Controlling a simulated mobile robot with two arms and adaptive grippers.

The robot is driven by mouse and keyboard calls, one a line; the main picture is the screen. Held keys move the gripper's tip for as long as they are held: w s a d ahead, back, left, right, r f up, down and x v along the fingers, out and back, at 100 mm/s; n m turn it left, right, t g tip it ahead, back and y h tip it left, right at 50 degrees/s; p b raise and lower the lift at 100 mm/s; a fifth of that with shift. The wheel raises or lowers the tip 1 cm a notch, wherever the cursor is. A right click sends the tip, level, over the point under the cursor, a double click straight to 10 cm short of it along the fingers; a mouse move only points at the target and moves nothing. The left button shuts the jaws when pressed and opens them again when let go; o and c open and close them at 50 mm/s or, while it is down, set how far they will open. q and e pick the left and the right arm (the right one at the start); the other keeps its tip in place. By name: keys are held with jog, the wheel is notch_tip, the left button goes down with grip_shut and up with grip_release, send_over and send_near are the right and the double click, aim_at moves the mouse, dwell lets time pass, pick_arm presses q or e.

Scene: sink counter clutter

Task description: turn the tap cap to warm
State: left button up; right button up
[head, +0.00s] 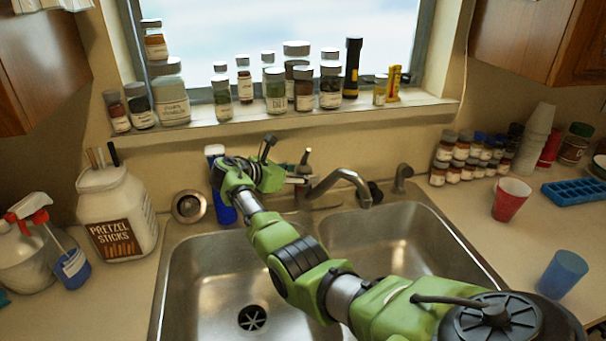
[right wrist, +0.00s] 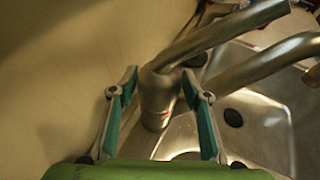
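The metal tap (head: 343,181) stands behind the double sink, its curved spout pointing right over the right basin. My right gripper (head: 288,168) reaches in from the left side of the tap's base. In the right wrist view, its two teal-padded fingers (right wrist: 159,80) are apart, one on each side of the tap's upright body (right wrist: 156,97). A small red mark shows low on that body. I cannot tell whether either finger touches the metal. The tap cap is partly hidden by the gripper in the head view. My left gripper is out of view.
A blue bottle (head: 224,207) with a white cap stands close behind my right wrist. A pretzel jar (head: 115,215) and spray bottle (head: 33,250) are at left. Spice jars (head: 304,90) line the sill. A red cup (head: 510,198) and blue cup (head: 562,274) stand at right.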

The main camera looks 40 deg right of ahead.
jog(key=v, duration=1.2)
jog(key=shift+s+f, duration=0.1)
jog(key=shift+f, duration=0.05)
